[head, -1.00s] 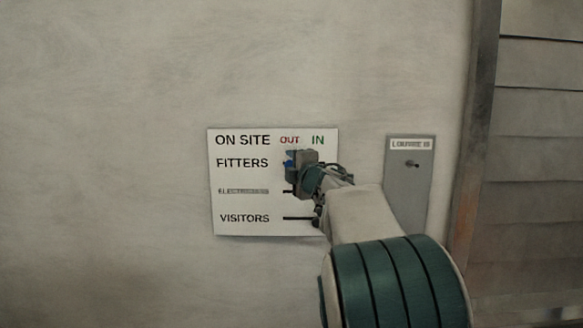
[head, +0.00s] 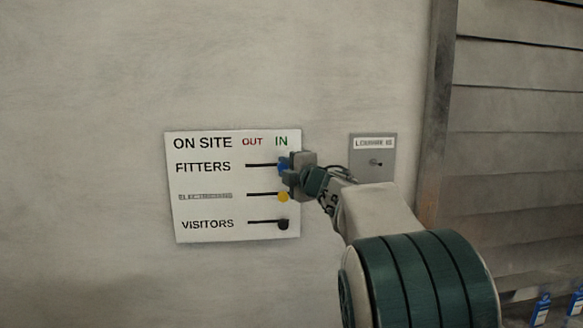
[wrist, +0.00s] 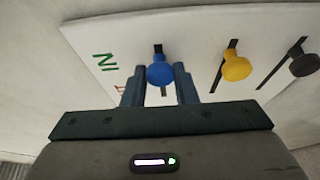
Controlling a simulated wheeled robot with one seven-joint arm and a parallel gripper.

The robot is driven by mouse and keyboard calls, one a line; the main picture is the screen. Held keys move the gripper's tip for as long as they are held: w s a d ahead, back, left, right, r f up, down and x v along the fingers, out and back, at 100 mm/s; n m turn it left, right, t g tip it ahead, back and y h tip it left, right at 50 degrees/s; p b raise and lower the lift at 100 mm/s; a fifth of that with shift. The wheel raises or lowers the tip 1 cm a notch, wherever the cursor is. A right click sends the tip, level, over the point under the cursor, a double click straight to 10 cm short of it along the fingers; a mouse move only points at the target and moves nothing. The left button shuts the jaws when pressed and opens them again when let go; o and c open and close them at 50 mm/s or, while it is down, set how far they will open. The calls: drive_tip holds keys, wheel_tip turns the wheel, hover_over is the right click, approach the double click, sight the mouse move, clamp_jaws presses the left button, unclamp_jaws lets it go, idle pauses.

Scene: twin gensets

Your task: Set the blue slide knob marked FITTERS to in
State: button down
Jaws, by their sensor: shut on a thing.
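The white ON SITE board (head: 190,200) hangs on the wall, with OUT and IN columns. The blue FITTERS knob (head: 284,165) stands below the word IN, at the right part of its dark slot, with bare slot to its left. My gripper (head: 291,167) reaches it from the right and partly hides it. In the wrist view the blue knob (wrist: 160,72) sits between the two fingers of my gripper (wrist: 161,78), which are shut on it.
A yellow knob (head: 283,197) and a black VISITORS knob (head: 283,224) sit on slots below, both toward IN. A grey switch plate (head: 373,175) is right of the board, near my arm. A louvred panel (head: 510,150) is farther right.

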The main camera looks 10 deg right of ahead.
drive_tip(key=c, duration=1.1)
unclamp_jaws()
drive_tip(key=shift+d, duration=0.15)
drive_tip(key=shift+c, duration=0.2)
drive_tip(key=shift+s, duration=0.1)
drive_tip(key=b+v, duration=0.3)
drive_tip(key=v, duration=1)
drive_tip(key=shift+s, duration=0.35)
drive_tip(key=shift+d, duration=0.25)
